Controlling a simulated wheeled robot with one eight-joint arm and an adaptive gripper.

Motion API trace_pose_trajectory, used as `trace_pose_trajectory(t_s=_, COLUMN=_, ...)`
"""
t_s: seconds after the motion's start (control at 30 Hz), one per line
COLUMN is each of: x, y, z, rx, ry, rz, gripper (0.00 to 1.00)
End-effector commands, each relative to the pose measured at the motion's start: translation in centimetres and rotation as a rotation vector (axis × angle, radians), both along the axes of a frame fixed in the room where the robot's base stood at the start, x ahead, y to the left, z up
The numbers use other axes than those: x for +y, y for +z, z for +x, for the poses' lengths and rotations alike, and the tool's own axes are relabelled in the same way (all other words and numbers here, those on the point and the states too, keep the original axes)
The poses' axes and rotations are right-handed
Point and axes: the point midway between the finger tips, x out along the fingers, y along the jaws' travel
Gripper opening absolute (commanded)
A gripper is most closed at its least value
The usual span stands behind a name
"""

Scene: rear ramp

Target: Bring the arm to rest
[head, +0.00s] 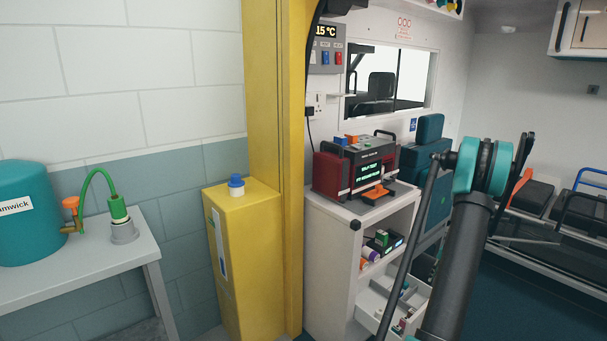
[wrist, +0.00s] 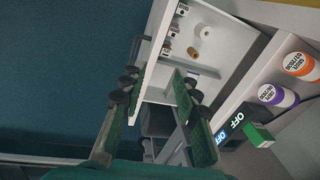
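My arm (head: 463,255) reaches up at the right of the head view, with a dark link and a teal joint in front of the vehicle's interior. My gripper (wrist: 162,76) shows in the wrist view, its two green-padded fingers apart with nothing held between them. Beyond the fingertips is an open white drawer (wrist: 232,48) holding small vials and a brown roll. From the wrist view I cannot tell how far the fingers are from the drawer. In the head view I cannot make out the fingers clearly.
A white cabinet (head: 330,232) carries a red and grey monitor (head: 365,168). Its shelf holds an orange-labelled bottle (wrist: 298,64) and a purple-labelled bottle (wrist: 278,95). A yellow box (head: 248,260) stands left of the yellow door post (head: 270,110). Dark floor (wrist: 60,70) lies open beside the drawer.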

Motion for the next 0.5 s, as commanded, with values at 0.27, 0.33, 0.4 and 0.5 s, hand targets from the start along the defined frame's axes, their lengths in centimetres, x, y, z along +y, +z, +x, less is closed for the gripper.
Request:
trace_pose_trajectory(t_s=0.27, x=9.9, y=7.9, z=-2.0, rx=-0.037, ry=0.157, rz=-0.064, gripper=0.31)
trace_pose_trajectory(t_s=0.33, x=12.2, y=9.4, z=-3.0, rx=-0.046, ry=0.196, rz=-0.081, gripper=0.31)
trace_pose_trajectory(t_s=0.4, x=14.4, y=10.8, z=-4.1, rx=-0.057, ry=0.233, rz=-0.096, gripper=0.31)
trace_pose_trajectory(t_s=0.5, x=17.6, y=12.6, z=-6.0, rx=-0.072, ry=0.289, rz=-0.117, gripper=0.31)
